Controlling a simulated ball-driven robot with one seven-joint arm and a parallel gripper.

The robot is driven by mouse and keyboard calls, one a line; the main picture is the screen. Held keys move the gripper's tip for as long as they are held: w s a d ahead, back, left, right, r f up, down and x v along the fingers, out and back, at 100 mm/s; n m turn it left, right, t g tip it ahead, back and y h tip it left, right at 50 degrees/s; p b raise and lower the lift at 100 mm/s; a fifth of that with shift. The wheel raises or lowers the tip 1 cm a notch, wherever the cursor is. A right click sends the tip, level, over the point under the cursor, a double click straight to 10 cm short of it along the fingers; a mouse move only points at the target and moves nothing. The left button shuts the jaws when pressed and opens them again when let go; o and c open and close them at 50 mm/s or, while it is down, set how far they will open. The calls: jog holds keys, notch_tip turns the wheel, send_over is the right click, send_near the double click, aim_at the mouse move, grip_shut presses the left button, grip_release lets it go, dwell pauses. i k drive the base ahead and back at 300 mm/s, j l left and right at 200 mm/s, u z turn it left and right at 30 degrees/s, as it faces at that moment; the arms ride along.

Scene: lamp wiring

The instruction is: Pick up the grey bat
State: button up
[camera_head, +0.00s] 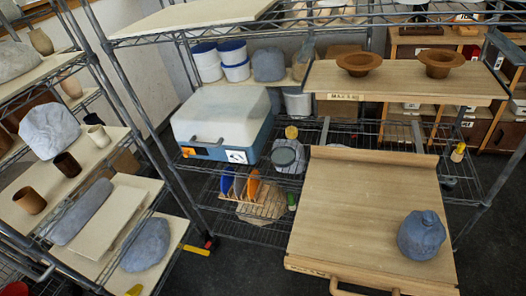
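No gripper shows in the camera_head view. I cannot tell for sure which thing is the grey bat. A dark grey round thing (284,156) sits on the middle wire rack, right of the white-and-blue box; whether it is a flat disc or a container's top is unclear. Below and left of it, a blue disc (227,181) and an orange disc (253,185) stand on edge in a small wooden rack (262,209) on the lower wire shelf. No clearly grey disc can be made out between them.
The white-and-blue box (222,118) stands left of the grey thing. Two brown bowls (359,64) sit above. A left rack holds wrapped lumps (50,130).

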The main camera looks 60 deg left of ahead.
aim_at(239, 182)
jog(key=i+l+u, duration=0.15)
jog(key=l+u, duration=0.15)
jog(key=u, duration=0.2)
jog(key=l+u, duration=0.3)
jog(key=u, duration=0.2)
jog(key=i+l+u, duration=0.1)
jog(key=l+u, duration=0.25)
jog(key=u, duration=0.65)
